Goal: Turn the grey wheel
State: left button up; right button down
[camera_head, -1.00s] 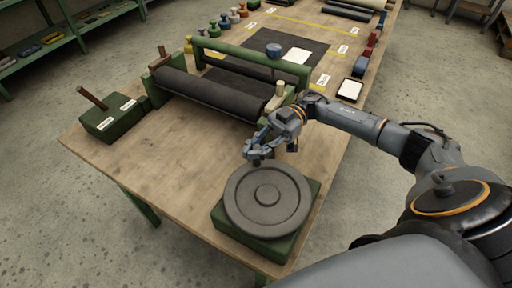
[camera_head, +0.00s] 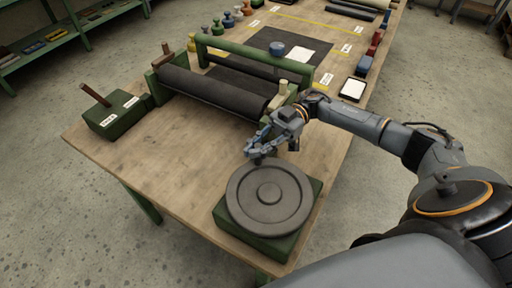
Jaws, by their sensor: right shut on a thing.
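The grey wheel (camera_head: 246,206) is a flat round disc with a raised hub. It lies on a green block (camera_head: 303,222) at the near corner of the wooden table. My right gripper (camera_head: 259,155) is at the far edge of the wheel and is shut on it. The exact contact at the fingertips is small and partly hidden by the fingers. My left gripper is not in view.
A green frame with a dark roller (camera_head: 210,91) stands behind the wheel. A green box with a wooden lever (camera_head: 117,120) is at the left. The wood left of the wheel is clear.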

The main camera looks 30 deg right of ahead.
jog(key=shift+w+r, duration=0.15)
jog(key=shift+w, duration=0.05)
jog(key=c, duration=1.5)
grip_release()
jog(key=shift+c, duration=0.2)
jog(key=shift+o, duration=1.3)
jog(key=shift+w, duration=0.1)
jog(key=shift+f, duration=0.2)
jog(key=shift+d, duration=0.35)
jog(key=v, duration=1.1)
jog(key=shift+d, duration=0.15)
jog(key=shift+w, duration=0.1)
jog(key=shift+c, duration=0.2)
